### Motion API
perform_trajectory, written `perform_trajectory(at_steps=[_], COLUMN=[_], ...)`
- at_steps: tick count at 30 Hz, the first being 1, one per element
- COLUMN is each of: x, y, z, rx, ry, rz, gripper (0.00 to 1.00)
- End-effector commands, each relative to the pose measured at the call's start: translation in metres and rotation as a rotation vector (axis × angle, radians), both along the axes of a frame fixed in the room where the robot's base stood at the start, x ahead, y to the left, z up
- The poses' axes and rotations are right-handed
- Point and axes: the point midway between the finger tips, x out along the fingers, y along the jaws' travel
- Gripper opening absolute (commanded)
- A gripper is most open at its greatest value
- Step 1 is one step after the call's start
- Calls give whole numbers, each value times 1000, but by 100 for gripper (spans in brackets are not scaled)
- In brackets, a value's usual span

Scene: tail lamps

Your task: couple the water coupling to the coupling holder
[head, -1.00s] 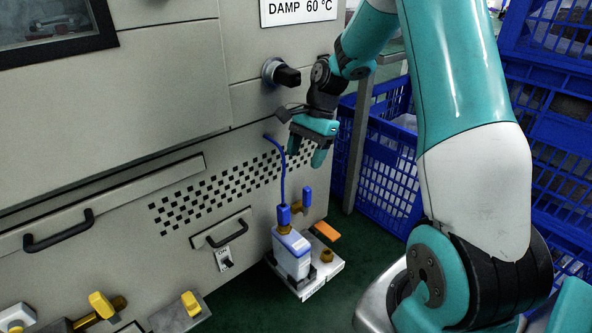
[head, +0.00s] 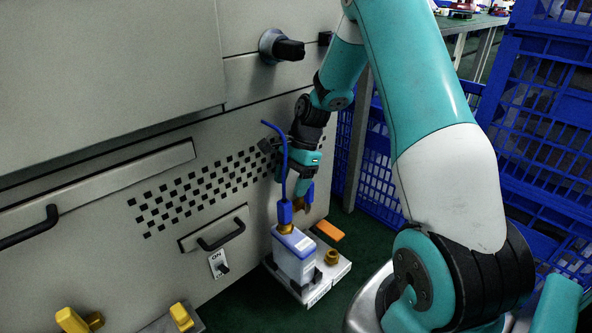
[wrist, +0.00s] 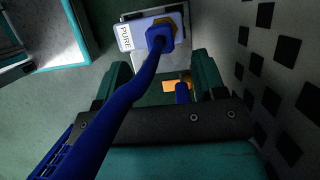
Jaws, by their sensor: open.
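The blue water coupling (head: 285,212) sits upright on the brass neck of a white and blue tank (head: 294,255), with a blue hose rising from it. My gripper (head: 296,188) is open, pointing down just behind the hose. The hose crosses in front of it, and contact is unclear.
The tank stands on a white base (head: 318,290) with a brass stub (head: 332,257) and an orange tab (head: 329,231). The grey machine panel (head: 150,220), with handle and switch, is close on the left. Blue crates (head: 390,160) stand to the right.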

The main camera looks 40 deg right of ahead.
Motion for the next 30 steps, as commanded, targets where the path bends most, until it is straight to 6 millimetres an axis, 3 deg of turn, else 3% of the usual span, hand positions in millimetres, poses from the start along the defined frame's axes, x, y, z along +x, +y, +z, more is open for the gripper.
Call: perform_trajectory(at_steps=[1, 3, 10, 15, 25, 30], x=[0, -1, -1, -1, -1, -1], y=[5, 11, 26, 31, 32, 32], z=[-17, -30, -62, -72, -73, -73], rx=[1, 0, 0, 0, 0, 0], ry=[1, 2, 1, 0, 0, 0], rz=[2, 3, 5, 3, 3, 3], gripper=[64, 64, 64, 64, 64, 25])
